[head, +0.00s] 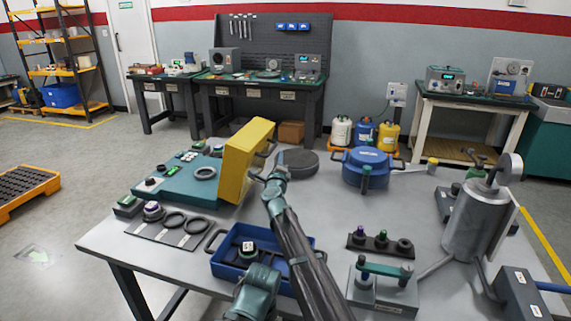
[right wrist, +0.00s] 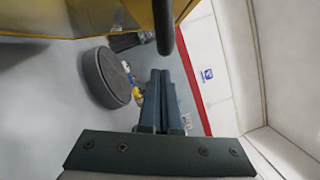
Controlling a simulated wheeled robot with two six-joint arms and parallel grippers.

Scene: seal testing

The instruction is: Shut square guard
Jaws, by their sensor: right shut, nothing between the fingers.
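The square guard (head: 247,160) is a yellow box-like cover. It stands tilted up, raised open, at the right side of a teal base plate (head: 180,183) on the table. A dark handle (head: 268,146) sticks out from the guard's right side. My right gripper (head: 262,177) is shut and empty, close to the guard's right face, below the handle. In the right wrist view, the shut fingers (right wrist: 160,85) point past the black handle (right wrist: 163,25) and the guard's yellow edge (right wrist: 70,20). I cannot tell whether they touch the guard.
A dark round disc (head: 297,161) lies just right of the guard, with a blue round lidded pot (head: 367,168) beyond. A blue tray (head: 225,265) is in front, beside my right arm. A grey cylinder fixture (head: 470,222) stands at the right.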

